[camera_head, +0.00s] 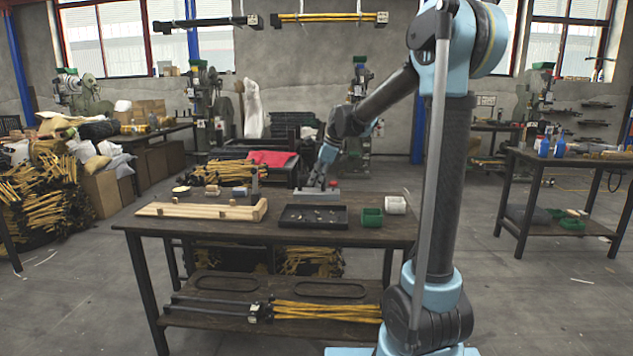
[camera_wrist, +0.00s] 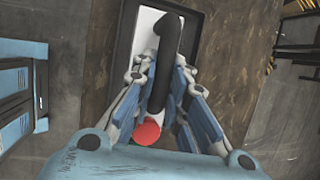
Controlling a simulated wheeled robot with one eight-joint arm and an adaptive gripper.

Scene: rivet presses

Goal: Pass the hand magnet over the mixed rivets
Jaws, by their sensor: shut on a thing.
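The hand magnet (camera_head: 318,195) has a pale flat plate; the wrist view shows its black handle (camera_wrist: 167,70) with a red end (camera_wrist: 146,132). My gripper (camera_head: 318,183) is shut on the handle, and its fingers (camera_wrist: 160,95) lie on both sides of it. In the head view the magnet appears at the far edge of a shallow black tray (camera_head: 288,224), which holds several small rivets (camera_head: 318,215). In the wrist view the plate lies over the dark tray (camera_wrist: 124,45) and hides much of its inside. The gap between plate and tray cannot be judged.
A wooden board (camera_head: 195,211) lies left of the tray on the dark table (camera_head: 250,237). A lower shelf holds yellow rods (camera_head: 325,311).

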